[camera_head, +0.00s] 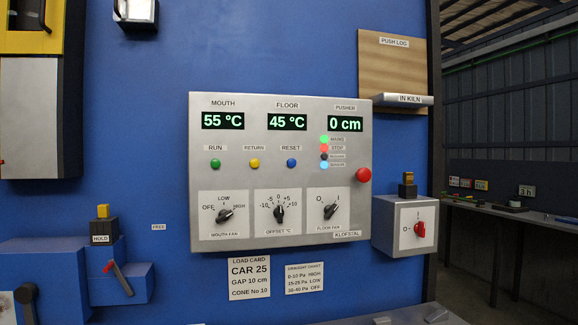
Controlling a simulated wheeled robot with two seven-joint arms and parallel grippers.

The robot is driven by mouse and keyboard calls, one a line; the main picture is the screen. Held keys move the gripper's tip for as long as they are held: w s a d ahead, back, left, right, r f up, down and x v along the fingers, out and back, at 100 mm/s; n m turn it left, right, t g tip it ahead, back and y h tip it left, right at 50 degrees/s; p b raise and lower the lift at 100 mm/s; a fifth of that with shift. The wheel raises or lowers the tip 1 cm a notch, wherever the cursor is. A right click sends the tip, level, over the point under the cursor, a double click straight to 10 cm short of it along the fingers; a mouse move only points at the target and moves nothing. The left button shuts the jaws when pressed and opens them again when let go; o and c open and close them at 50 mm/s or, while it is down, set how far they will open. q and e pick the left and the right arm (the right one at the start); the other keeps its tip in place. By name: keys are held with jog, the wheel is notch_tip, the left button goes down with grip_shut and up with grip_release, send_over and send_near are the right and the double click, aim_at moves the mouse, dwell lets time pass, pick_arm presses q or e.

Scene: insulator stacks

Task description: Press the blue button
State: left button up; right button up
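The blue button (291,163) is a small round button under the RESET label, on the grey control panel (215,180) fixed to the blue wall. To its left on the same row are a yellow button (254,163) under RETURN and a green button (215,164) under RUN. Neither of my grippers shows in the head view, so nothing of mine touches or covers the panel.
A large red button (363,175) sits at the panel's right edge. Three black knobs line the panel's lower part. A grey switch box (400,243) with a red handle stands to the right. A shelf labelled IN KILN (404,101) juts out above it.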

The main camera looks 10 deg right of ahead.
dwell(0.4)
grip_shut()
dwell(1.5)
